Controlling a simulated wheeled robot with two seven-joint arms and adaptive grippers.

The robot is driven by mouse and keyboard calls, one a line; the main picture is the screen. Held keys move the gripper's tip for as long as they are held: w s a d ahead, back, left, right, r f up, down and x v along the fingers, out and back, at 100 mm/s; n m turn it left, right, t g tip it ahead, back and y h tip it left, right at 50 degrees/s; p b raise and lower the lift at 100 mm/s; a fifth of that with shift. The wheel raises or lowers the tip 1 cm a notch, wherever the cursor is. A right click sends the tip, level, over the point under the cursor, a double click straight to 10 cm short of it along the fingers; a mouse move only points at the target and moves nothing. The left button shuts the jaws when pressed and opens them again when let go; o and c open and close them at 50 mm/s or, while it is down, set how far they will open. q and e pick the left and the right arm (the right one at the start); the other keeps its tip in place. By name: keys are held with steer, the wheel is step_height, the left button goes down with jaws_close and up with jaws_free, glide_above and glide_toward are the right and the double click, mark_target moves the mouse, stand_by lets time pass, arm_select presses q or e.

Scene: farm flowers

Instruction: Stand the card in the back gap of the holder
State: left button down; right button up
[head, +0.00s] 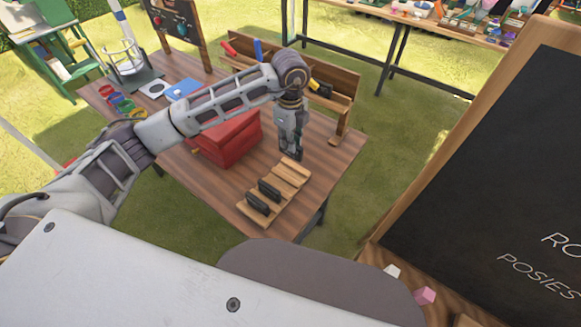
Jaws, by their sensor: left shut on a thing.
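The wooden holder (280,184) lies on the striped table, with slats running across it. Two black cards (269,190) stand in it towards its front end. My left gripper (290,152) points down at the far end of the holder, over or just at the back gap. It is shut on a dark thing that looks like the card, but the fingers mostly hide it. I cannot tell whether the card touches the holder. My right gripper is not in view.
A red box (227,138) stands left of the holder under my left arm. A wooden rack (318,82) with coloured tools lines the back edge. A blue item (183,90) and coloured rings (122,104) lie at the left. The table right of the holder is clear.

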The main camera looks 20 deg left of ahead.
mark_target(290, 156)
arm_select(q)
step_height(290, 156, down, 3)
steer(key=shift+f, duration=1.15)
steer(key=shift+f+p, duration=0.4)
steer(key=shift+f, duration=1.6)
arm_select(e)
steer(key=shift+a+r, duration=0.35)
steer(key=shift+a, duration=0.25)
